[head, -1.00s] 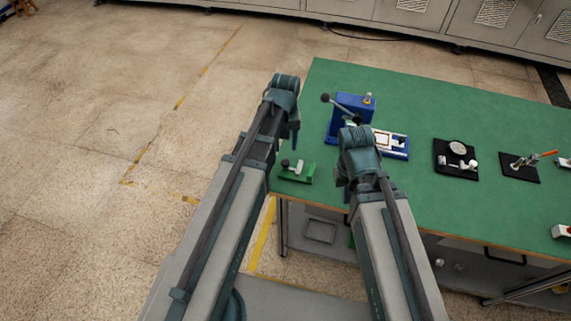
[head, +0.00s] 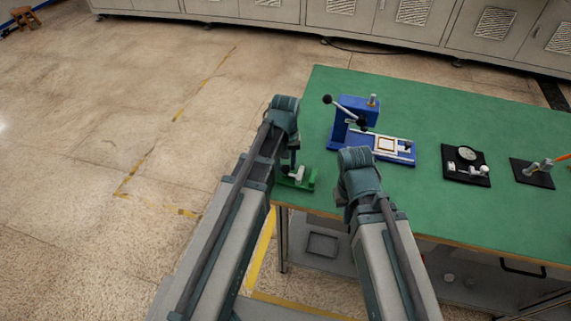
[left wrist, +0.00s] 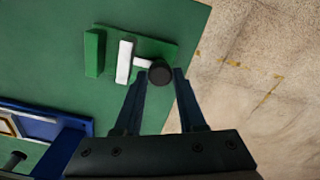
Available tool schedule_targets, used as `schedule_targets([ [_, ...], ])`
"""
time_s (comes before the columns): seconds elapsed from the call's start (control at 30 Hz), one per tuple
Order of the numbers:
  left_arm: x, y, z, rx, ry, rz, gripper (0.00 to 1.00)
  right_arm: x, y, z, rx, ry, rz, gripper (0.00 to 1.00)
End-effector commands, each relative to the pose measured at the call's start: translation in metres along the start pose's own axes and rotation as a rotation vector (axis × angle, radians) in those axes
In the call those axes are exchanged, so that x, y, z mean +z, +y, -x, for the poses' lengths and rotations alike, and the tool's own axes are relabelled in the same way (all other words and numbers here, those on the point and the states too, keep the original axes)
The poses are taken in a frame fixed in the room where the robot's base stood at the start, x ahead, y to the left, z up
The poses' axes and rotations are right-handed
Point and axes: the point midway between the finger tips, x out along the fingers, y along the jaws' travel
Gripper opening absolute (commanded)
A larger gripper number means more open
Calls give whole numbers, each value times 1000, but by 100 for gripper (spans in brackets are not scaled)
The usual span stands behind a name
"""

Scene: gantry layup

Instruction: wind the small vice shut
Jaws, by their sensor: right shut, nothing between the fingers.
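The small vice (head: 298,177) has a green base and a white jaw. It sits at the near left corner of the green table (head: 450,205). In the left wrist view it shows a green fixed block (left wrist: 94,53), a white jaw (left wrist: 124,62) and a round black knob (left wrist: 160,72) on a white screw. My left gripper (left wrist: 159,78) is open, its fingertips on either side of the knob; contact cannot be told. In the head view my left gripper (head: 293,160) points down at the vice. My right gripper (head: 342,192) is shut and empty, mostly hidden by its arm.
A blue press (head: 352,120) with a lever and flat bed stands behind the vice. Black-based fixtures (head: 466,166) (head: 532,173) lie to the right. The table edge is close beside the vice, with open floor to the left.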

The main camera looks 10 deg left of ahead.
Motion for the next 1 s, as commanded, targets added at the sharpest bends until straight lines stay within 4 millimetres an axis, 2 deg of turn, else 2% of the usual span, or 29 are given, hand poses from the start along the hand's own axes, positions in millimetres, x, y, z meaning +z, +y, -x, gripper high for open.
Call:
schedule_targets([
  [0.03,0,0,0,0,0,0,28,0,0,0,0,0,0,0],
  [0.2,0,0,0,0,0,0,0,0,0,0,0,0,0,0],
  [0.57,0,0,0,0,0,-41,0,0,0,0,0,0,0,0],
  [0.77,0,0,0,0,0,-161,0,0,0,0,0,0,0,0],
  [1.0,0,0,0,0,0,-382,0,0,0,0,0,0,0,0],
])
